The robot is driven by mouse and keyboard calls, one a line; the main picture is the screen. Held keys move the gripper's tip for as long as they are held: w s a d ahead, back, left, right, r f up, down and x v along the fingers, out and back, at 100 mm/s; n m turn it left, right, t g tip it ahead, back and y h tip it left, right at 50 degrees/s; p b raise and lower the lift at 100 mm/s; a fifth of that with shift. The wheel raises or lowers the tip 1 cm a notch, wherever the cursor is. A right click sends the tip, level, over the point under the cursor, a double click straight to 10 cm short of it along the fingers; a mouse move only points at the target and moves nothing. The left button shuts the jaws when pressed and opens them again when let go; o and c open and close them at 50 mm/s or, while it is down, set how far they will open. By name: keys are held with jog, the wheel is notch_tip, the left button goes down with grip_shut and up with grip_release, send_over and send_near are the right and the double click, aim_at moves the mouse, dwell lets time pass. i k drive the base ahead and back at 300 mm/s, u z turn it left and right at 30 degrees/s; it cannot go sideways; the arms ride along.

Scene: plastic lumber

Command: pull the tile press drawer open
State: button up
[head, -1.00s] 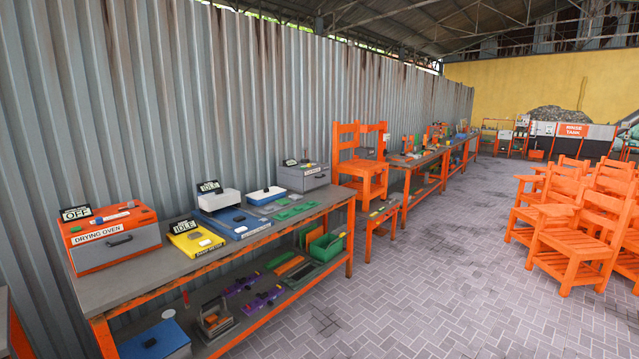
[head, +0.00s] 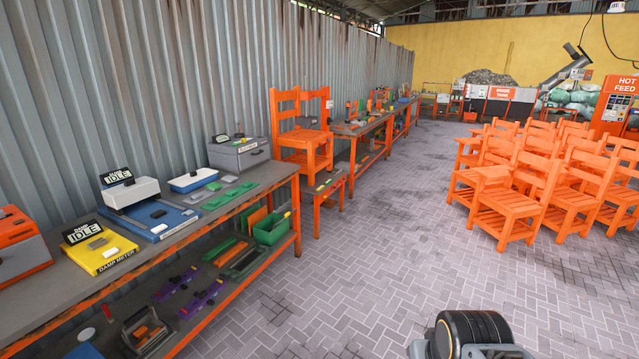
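A grey box-shaped machine (head: 240,153) stands at the far end of the near bench, against the corrugated wall. It has a dark handle on its front and a small dark display on top. Its label is too small to read, so I cannot be sure it is the tile press. Its front looks closed. Part of my arm, a black and grey rounded joint, shows at the bottom right, over the floor and well away from the bench. My gripper's fingers are not in view.
The near bench (head: 60,300) holds a yellow damp meter (head: 98,250), a blue scale-like device (head: 150,215), a blue-rimmed tray (head: 193,180) and green tiles. An orange drying oven (head: 20,250) is at the left edge. Orange chairs (head: 515,200) stand right. The paved floor (head: 350,260) between is clear.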

aim_at(249, 158)
jog(key=u, duration=0.15)
jog(key=i, duration=2.55)
jog(key=u, duration=0.95)
jog(key=i, duration=1.8)
jog(key=u, duration=0.4)
